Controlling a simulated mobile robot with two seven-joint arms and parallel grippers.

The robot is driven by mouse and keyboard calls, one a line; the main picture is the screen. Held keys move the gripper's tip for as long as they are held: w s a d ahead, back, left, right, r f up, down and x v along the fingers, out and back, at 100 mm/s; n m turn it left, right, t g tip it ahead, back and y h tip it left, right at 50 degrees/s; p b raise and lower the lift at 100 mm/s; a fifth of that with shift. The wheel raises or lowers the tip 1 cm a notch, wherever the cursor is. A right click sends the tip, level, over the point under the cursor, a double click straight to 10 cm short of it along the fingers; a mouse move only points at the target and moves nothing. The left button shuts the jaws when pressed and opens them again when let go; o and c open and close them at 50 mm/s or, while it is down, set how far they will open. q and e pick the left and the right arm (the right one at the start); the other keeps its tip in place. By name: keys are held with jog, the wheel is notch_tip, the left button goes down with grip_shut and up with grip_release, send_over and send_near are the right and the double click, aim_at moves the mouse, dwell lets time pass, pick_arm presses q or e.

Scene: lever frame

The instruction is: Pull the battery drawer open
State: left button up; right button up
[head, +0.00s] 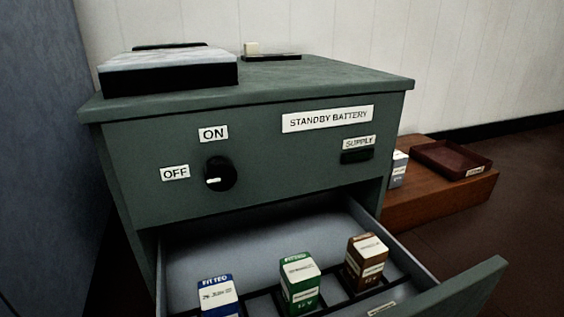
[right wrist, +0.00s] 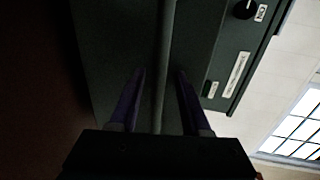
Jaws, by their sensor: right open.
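The battery drawer (head: 459,290) stands pulled out of the green cabinet (head: 130,160). Its grey inside shows in the head view, with a blue battery (head: 217,296), a green battery (head: 299,282) and a brown battery (head: 366,260) standing upright in a dark divided rack. The lower part of the drawer is cut off by the picture edge. In the right wrist view a long grey bar (right wrist: 168,40), apparently the drawer handle, runs in front of a dark green panel. My right gripper (right wrist: 160,76) is open, with one finger on each side of the bar. My left gripper is not in view.
A black knob (head: 220,174) points toward OFF on the cabinet front. A pale-topped black box (head: 168,72) lies on the cabinet. A low wooden stand (head: 440,205) at right holds a grey battery (head: 398,169) and a reddish tray (head: 452,158). Floor is clear at far right.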

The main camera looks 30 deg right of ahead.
jog(key=shift+s, duration=0.1)
jog(key=p+v, duration=0.2)
jog(key=v, duration=0.7)
jog(key=shift+s, duration=0.35)
jog(key=shift+a, duration=0.15)
